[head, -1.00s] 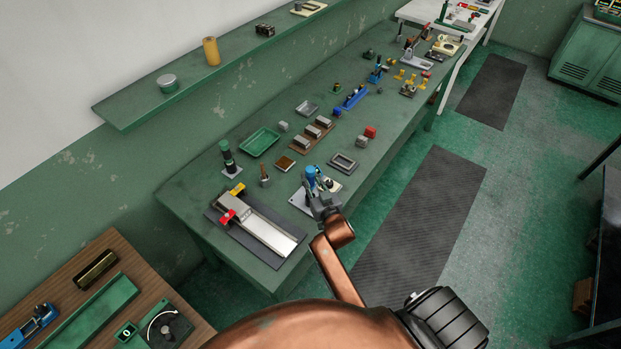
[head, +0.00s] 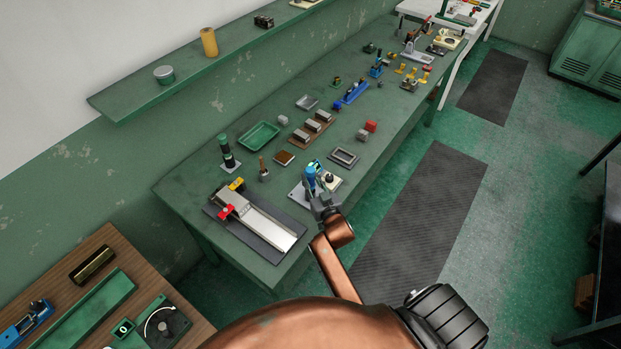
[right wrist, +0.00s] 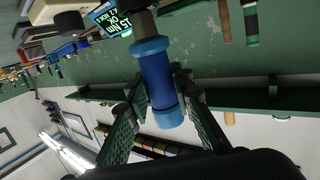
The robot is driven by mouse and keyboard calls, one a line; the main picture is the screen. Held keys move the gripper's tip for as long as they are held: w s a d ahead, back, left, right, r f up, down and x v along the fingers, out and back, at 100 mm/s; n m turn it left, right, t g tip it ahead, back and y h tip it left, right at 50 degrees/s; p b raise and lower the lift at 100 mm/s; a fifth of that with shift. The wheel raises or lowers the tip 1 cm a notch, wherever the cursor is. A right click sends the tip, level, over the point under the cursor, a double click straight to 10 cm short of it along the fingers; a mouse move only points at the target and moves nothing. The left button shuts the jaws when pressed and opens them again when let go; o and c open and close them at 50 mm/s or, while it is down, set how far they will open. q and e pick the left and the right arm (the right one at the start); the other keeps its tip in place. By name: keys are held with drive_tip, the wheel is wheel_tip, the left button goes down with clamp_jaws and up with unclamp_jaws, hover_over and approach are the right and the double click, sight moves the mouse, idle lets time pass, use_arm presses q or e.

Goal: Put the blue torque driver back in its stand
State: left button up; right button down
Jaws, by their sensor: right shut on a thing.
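The blue torque driver (head: 310,179) is upright over the near edge of the green bench; its blue body also shows in the right wrist view (right wrist: 154,75). My right gripper (head: 320,203) is shut on it, with a finger on each side of the blue body in the right wrist view (right wrist: 160,92). A light grey plate (head: 296,194) lies on the bench just behind and left of the driver, perhaps its stand. The driver and gripper hide part of it, and I cannot tell whether the driver touches it. My left gripper is not in view.
A beige device with a black knob (head: 331,184) is close right of the driver. A steel slide fixture on a dark mat (head: 282,244) lies to the left. A green and black cylinder (head: 227,152) stands behind. A grey tray (head: 344,156) and wooden-handled tool (head: 263,170) are nearby.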

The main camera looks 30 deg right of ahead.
drive_tip(key=c, duration=1.6)
unclamp_jaws()
drive_tip(key=shift+f, duration=0.1)
drive_tip(key=v, duration=1.2)
drive_tip(key=shift+a, duration=0.1)
